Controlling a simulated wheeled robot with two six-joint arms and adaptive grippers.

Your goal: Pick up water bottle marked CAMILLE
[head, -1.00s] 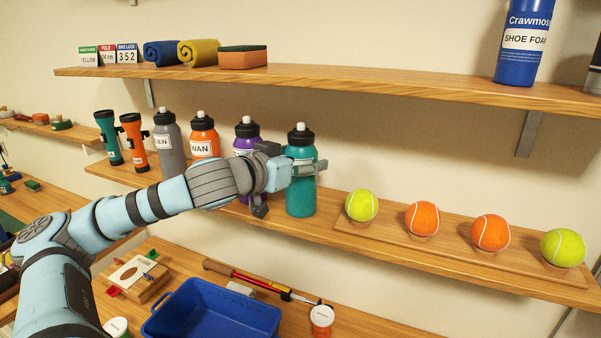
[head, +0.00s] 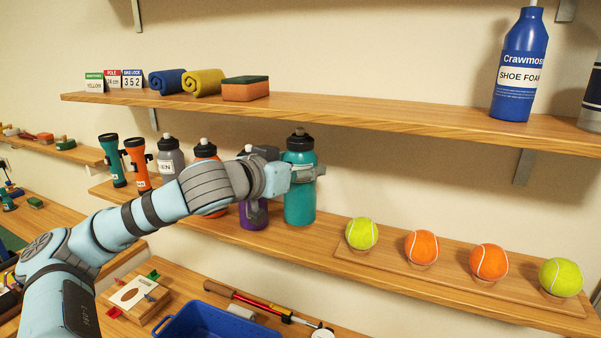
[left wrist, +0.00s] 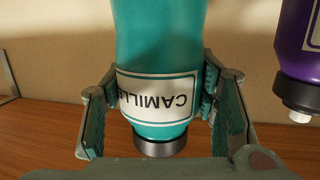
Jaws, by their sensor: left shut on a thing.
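The teal water bottle (head: 300,207) with a black cap is upright in the head view, held a little above the middle shelf. In the left wrist view the bottle (left wrist: 160,40) appears upside down, and its white label (left wrist: 157,98) reads CAMILLE, with the last letters partly cut off by the curve. My left gripper (head: 304,173) is shut on the bottle's upper body, with one finger on each side. The purple bottle (head: 253,217) stands just left of it, mostly hidden by my gripper. My right gripper is not in view.
An orange bottle (head: 206,149) and a grey bottle (head: 170,161) stand farther left, partly behind my arm. Tennis balls sit on a wooden rack (head: 455,280) to the right. The upper shelf (head: 330,110) runs above. A blue bin (head: 203,306) is below.

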